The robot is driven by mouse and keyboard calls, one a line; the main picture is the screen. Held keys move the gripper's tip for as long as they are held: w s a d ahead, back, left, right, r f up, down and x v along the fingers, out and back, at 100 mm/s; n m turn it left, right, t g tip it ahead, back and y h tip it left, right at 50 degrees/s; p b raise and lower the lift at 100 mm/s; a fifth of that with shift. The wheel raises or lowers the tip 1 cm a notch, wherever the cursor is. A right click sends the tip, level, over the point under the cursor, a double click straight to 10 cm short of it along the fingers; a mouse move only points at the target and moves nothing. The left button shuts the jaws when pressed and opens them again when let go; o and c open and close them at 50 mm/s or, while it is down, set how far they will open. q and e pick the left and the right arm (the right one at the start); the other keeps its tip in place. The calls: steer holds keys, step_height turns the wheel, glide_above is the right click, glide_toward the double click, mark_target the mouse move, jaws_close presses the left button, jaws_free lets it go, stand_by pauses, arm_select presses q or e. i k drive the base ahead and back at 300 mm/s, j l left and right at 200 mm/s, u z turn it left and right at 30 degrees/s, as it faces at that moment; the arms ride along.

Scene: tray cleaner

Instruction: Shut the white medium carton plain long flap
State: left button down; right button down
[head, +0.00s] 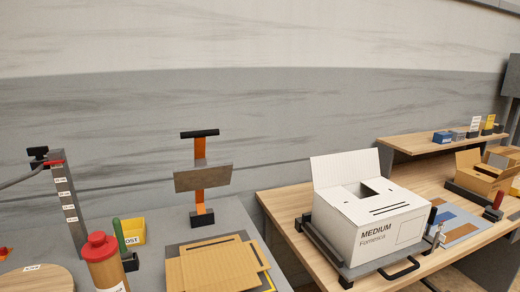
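The white medium carton (375,240) stands on a dark tray (400,257) on the wooden table, right of centre in the head view. Its front reads "MEDIUM Fornesca". A plain white flap (345,168) stands up at its back edge, leaning slightly. The near top flap, marked with two dark slots (390,208), lies about flat. The side flaps also lie inward, leaving a dark gap in the top. The carton's inside is mostly hidden. Neither of my grippers is in view.
A black handle (400,268) juts from the tray's front. A wooden shelf (430,140) with small boxes is behind right, and an open brown carton (480,172) stands right. The grey bench holds flat cardboard (215,268), a red-capped bottle (103,262) and an orange stand (199,180).

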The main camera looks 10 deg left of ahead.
mark_target(348, 167)
steer(key=l+u, duration=0.9)
steer(key=l, duration=0.25)
steer(key=k+l+u, duration=0.15)
steer(key=l+u, duration=0.3)
steer(key=k+l+u, duration=0.2)
steer(key=l+u, duration=0.25)
steer(key=l, duration=0.15)
